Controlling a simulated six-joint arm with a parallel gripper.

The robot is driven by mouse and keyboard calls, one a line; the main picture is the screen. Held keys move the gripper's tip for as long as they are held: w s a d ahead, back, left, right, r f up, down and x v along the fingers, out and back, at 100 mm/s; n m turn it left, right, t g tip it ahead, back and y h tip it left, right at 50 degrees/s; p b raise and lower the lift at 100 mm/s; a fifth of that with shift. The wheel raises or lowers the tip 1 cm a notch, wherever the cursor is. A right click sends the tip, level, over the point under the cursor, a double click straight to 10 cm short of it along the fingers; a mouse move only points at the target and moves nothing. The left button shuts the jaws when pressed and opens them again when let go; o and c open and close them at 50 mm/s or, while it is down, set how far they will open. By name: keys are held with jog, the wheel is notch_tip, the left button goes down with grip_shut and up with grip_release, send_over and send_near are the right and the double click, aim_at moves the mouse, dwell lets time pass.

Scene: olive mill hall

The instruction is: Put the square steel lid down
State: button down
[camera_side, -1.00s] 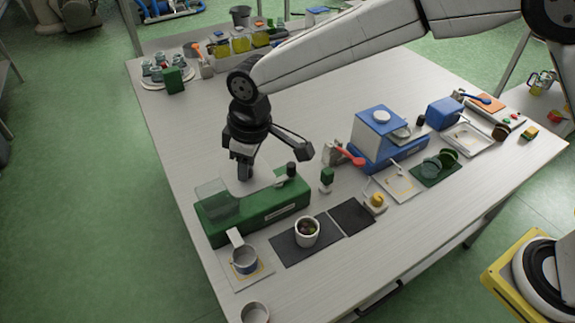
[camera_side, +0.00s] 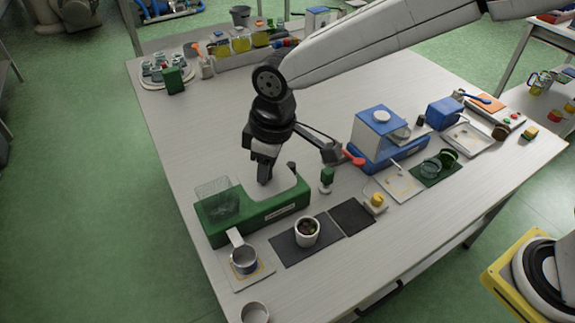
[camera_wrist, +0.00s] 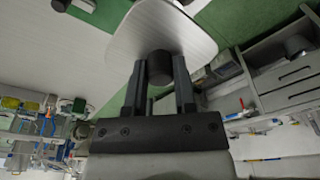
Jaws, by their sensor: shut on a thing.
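The square steel lid (camera_wrist: 135,28) is a pale, flat plate with rounded corners in the wrist view. My gripper (camera_wrist: 160,80) is shut on its dark round knob (camera_wrist: 159,66). In the side view my gripper (camera_side: 265,178) points down at the green machine (camera_side: 258,212), and the pale lid (camera_side: 290,191) shows below it, over the machine's right part. I cannot tell whether the lid touches the machine. A see-through mesh-like box (camera_side: 215,199) stands on the machine's left end.
A small pan (camera_side: 244,260) sits on a pad in front of the machine. A white cup (camera_side: 307,231) of olives stands on a dark mat (camera_side: 283,246). The rear middle of the table is clear.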

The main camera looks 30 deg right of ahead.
jog(key=s+d+f, duration=0.1)
jog(key=d+f, duration=0.7)
jog(key=d, duration=0.3)
jog(key=d+f, duration=0.9)
jog(key=d, duration=0.2)
jog(key=shift+s+d, duration=0.4)
jog(key=shift+f, duration=0.15)
send_over(350, 216)
jog(key=shift+s+d+f, duration=0.1)
jog(key=shift+d+f, duration=0.05)
jog(key=shift+f, duration=0.95)
jog(key=shift+d+f, duration=0.1)
jog(key=shift+f, duration=0.95)
jog(key=shift+f, duration=1.75)
jog(key=shift+f, duration=0.1)
